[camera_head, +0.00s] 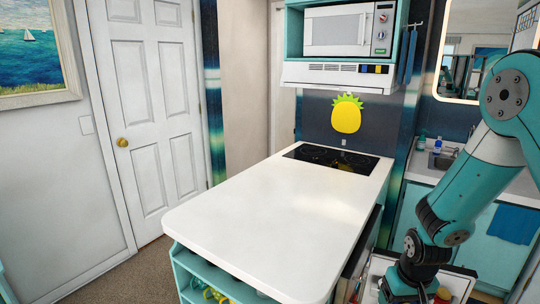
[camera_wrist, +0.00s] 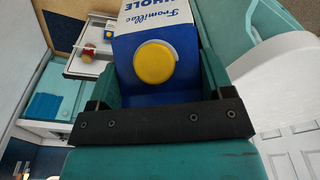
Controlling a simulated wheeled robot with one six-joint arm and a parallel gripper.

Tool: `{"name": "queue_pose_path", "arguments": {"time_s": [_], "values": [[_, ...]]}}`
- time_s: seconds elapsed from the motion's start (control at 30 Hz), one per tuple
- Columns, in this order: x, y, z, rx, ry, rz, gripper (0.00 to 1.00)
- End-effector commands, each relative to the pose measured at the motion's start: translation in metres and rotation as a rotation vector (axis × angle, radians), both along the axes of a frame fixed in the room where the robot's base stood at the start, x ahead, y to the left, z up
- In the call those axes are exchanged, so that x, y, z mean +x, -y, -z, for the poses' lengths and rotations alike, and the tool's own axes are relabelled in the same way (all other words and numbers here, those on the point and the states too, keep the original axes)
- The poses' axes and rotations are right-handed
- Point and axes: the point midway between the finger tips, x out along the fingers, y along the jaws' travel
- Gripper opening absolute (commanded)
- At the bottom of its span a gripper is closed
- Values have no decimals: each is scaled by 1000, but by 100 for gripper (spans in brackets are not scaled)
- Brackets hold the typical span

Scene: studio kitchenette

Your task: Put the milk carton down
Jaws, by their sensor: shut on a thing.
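The milk carton (camera_wrist: 180,38) is blue and white with a round yellow cap, seen close up in the wrist view. My gripper (camera_wrist: 162,62) is shut on it, with one teal finger on each side of the carton. The far part of the carton is cut off by the top edge of the picture. In the head view my arm is at the right, and neither the gripper nor the carton can be seen.
A bare white worktop (camera_head: 250,215) fills the middle, with a black cooktop (camera_head: 335,157) at its far end. Open shelves (camera_head: 190,268) with dishes are under its near edge. A microwave (camera_head: 338,30) hangs above. A sink (camera_head: 443,159) is at the right.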

Motion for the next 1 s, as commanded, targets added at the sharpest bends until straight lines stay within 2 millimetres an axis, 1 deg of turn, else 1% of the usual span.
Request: {"name": "queue_pose_path", "arguments": {"time_s": [0.2, 0.33, 0.43, 1.0], "values": [[-25, 0, 32, 0, -6, 5, 0], [-36, 0, 45, -1, -3, 4, 0], [-39, 0, 48, -1, 0, 4, 0], [-38, 0, 47, -1, 0, 3, 0]]}}
